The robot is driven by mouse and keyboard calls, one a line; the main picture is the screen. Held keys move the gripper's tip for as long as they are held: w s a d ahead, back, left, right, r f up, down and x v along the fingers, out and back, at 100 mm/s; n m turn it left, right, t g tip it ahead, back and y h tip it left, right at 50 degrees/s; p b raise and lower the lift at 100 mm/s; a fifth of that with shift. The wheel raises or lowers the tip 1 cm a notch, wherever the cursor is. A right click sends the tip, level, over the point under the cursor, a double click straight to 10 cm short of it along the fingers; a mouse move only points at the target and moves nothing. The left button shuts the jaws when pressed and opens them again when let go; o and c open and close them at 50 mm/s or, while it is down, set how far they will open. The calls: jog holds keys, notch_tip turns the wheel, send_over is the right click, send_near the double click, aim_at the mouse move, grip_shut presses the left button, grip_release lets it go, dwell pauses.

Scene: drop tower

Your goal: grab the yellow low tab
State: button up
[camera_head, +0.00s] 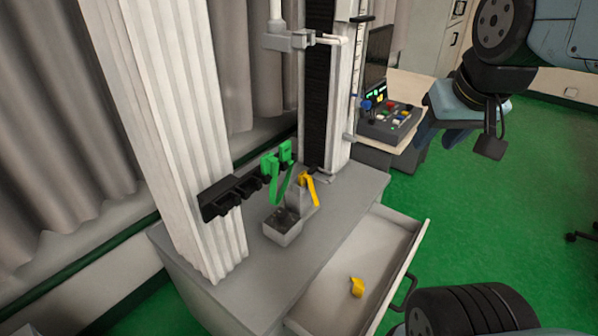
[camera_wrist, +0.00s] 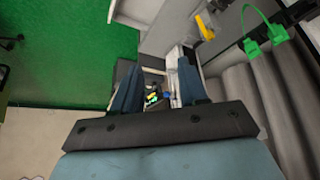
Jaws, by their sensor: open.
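A small yellow tab (camera_head: 357,287) lies in the open drawer (camera_head: 330,290). A second yellow piece (camera_head: 309,188) stands on the cabinet top beside a grey metal box. I cannot tell which one is the low tab. In the wrist view one yellow piece (camera_wrist: 205,28) shows near the top, right of my fingers. My gripper (camera_wrist: 160,68) is open and empty, its two dark blue fingers spread. In the head view my gripper (camera_head: 438,142) is at the upper right, well apart from both yellow pieces and partly hidden by my wrist.
A green part with a loop (camera_head: 277,168) sits by a black rack (camera_head: 230,194) on the pale column (camera_head: 175,120). The grey metal box (camera_head: 283,226) is on the cabinet top. A control panel (camera_head: 390,121) stands on a table behind. Green floor (camera_head: 500,220) is open at right.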

jog(key=shift+d, duration=0.15)
jog(key=shift+o, duration=1)
jog(key=shift+w+d, duration=0.1)
jog(key=shift+w, duration=0.1)
jog(key=shift+o, duration=1.4)
jog(key=w+d+f+t, duration=0.1)
jog(key=w+f, duration=0.1)
jog(key=w, duration=0.4)
jog(key=w+d+f+n+h, duration=0.1)
jog(key=w+d+f, duration=0.1)
jog(key=w, duration=0.5)
jog(key=shift+n+t+h, duration=0.3)
jog(key=shift+t, duration=0.1)
jog(key=w+a+f+n+t+y, duration=0.1)
jog(key=w+f+n+t, duration=0.15)
jog(key=w+f, duration=0.7)
jog(key=n+g+y, duration=0.1)
jog(key=n+y, duration=0.5)
jog(key=y, duration=0.5)
send_near(304, 176)
jog(key=x, duration=1.1)
jog(key=shift+d, duration=0.1)
